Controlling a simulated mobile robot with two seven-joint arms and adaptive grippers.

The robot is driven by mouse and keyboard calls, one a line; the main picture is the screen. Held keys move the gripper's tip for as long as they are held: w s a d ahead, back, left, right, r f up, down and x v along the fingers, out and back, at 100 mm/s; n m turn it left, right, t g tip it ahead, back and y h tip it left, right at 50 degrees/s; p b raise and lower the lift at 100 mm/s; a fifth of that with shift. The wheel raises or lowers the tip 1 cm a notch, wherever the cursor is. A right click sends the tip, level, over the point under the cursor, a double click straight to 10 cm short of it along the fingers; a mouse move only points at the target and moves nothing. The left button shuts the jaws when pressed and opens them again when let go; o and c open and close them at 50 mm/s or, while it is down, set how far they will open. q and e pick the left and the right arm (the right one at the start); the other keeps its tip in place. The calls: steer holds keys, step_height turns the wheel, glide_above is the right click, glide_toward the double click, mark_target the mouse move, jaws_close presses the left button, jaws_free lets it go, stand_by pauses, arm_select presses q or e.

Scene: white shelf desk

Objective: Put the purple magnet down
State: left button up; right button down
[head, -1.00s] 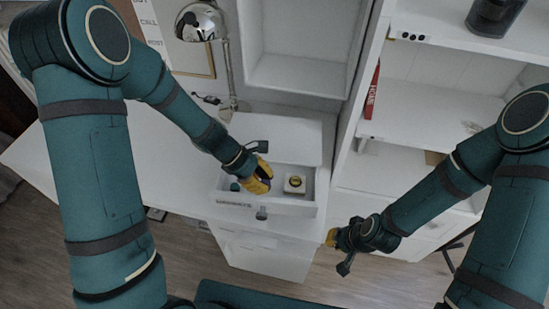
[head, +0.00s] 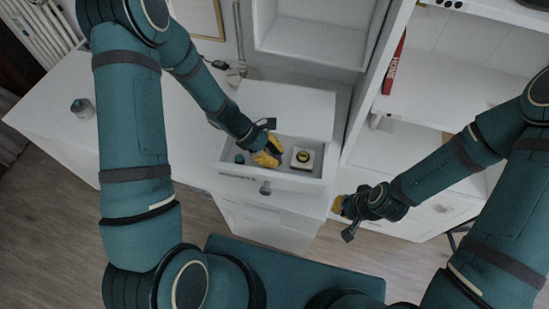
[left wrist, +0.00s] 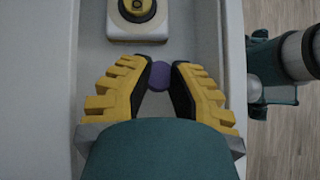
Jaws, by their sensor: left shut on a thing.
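The purple magnet (left wrist: 161,76) is a small round piece between the fingertips of my left gripper (left wrist: 161,80) in the left wrist view. The yellow fingers are shut on it, inside or just over an open white drawer (head: 262,186). In the head view my left gripper (head: 268,157) reaches into this drawer and hides the magnet. I cannot tell whether the magnet touches the drawer floor. My right gripper (head: 341,206) is to the right of the drawer, apart from it; its finger opening is not clear.
A white box with a yellow and black top (head: 303,158) stands in the drawer, right of my left gripper. A small dark teal object (head: 239,158) lies at the drawer's left. A grey object (head: 82,108) stands on the desk. A red book (head: 394,64) stands on the shelf.

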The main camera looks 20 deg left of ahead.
arm_select(q)
steer(key=shift+f, duration=0.85)
steer(key=shift+r, duration=0.1)
steer(key=o, duration=0.8)
steer(key=p+v, duration=0.2)
steer(key=v, duration=1)
